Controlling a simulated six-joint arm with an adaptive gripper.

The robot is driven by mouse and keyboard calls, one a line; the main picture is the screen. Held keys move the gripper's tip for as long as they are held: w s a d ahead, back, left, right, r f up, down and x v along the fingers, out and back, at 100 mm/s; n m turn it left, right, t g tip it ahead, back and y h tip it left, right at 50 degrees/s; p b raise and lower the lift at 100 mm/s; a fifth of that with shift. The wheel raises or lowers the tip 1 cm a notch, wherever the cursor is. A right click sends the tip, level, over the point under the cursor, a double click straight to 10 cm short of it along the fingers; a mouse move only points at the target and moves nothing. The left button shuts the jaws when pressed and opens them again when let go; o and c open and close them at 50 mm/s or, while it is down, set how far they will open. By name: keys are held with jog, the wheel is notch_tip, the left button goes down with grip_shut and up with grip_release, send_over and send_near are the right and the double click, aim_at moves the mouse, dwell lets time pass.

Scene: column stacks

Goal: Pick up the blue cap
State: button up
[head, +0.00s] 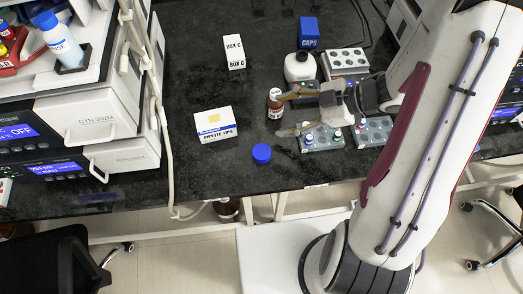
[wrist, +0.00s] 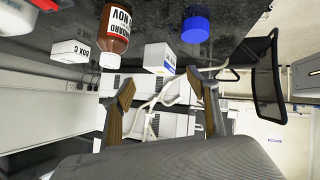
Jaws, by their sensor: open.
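The blue cap (head: 262,153) lies on the black bench near its front edge, just right of the pipette tips box. In the wrist view the blue cap (wrist: 196,28) is at the top, beyond the right finger. My gripper (head: 276,113) is open, with its fingers pointing left over the bench, above and to the right of the cap in the head view. In the wrist view my gripper (wrist: 162,80) shows both brown-padded fingers wide apart, with nothing held between them. The cap is apart from both fingers.
A brown labelled bottle (head: 274,104) stands close to the upper finger.

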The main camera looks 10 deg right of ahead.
jog(key=m+g+y, duration=0.1)
jog(key=m+y, duration=0.1)
send_near(262, 152)
jog(key=shift+a+r, duration=0.2)
jog(key=shift+a, duration=0.3)
jog(key=shift+s+d+f, duration=0.15)
jog(key=shift+s+f, duration=0.1)
jog(key=shift+f, duration=0.15)
jog(key=shift+x, duration=1.35)
jog(key=shift+w+x, duration=0.2)
jog(key=shift+x, duration=1.1)
jog(key=shift+w+x, duration=0.2)
jog(key=shift+x, duration=1.1)
jog(key=c, duration=0.9)
